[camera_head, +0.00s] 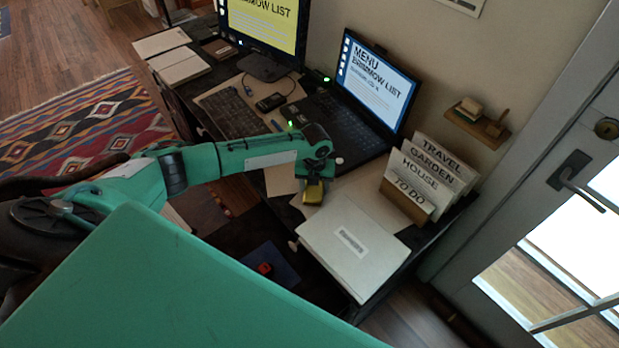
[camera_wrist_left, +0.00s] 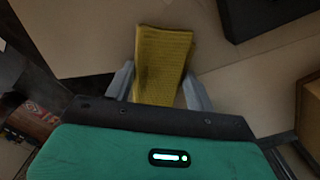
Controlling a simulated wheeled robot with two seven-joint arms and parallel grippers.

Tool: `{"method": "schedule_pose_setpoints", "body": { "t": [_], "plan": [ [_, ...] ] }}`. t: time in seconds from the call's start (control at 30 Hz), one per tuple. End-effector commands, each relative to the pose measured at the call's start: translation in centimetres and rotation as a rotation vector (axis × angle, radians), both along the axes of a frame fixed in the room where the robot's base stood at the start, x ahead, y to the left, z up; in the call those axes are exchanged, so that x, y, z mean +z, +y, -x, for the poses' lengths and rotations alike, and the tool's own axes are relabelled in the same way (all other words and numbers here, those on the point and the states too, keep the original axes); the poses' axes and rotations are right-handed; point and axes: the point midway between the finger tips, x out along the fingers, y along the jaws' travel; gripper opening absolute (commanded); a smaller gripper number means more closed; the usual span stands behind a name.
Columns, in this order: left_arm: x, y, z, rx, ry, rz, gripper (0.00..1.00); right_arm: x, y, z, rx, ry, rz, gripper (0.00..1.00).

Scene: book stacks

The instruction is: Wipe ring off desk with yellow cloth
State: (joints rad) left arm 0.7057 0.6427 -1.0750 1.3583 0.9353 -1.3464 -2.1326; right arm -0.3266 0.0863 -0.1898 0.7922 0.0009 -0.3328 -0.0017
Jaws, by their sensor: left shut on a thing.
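My left gripper (camera_head: 314,184) reaches over the desk's front part, between the laptop and the white binder. It is shut on the yellow cloth (camera_head: 313,193), which hangs below the fingers. In the left wrist view the cloth (camera_wrist_left: 163,62) sits between the two fingers (camera_wrist_left: 160,88) and sticks out past them over a pale surface (camera_wrist_left: 85,35). I cannot see a ring on the desk in either view; the cloth and gripper may cover it. My right gripper is not in view.
A laptop (camera_head: 375,85) stands behind the gripper. A white binder (camera_head: 352,246) lies at the desk's front right. Upright folders (camera_head: 428,170) stand to the right. A keyboard (camera_head: 232,113) and phone (camera_head: 270,102) lie to the left. A door (camera_head: 545,190) is at right.

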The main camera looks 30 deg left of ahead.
Motion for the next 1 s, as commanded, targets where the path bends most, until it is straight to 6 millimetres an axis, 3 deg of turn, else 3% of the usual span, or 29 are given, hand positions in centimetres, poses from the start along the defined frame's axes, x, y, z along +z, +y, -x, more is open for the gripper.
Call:
{"method": "schedule_pose_setpoints", "body": {
  "t": [0.6, 1.0],
  "plan": [
    [-0.3, -4.2, 2.1, -0.008, 0.012, 0.007, 0.30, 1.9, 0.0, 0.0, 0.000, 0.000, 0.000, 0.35],
    [0.3, -4.0, 1.9, -0.005, 0.008, 0.004, 0.30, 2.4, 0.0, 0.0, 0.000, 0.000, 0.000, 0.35]
  ]
}}
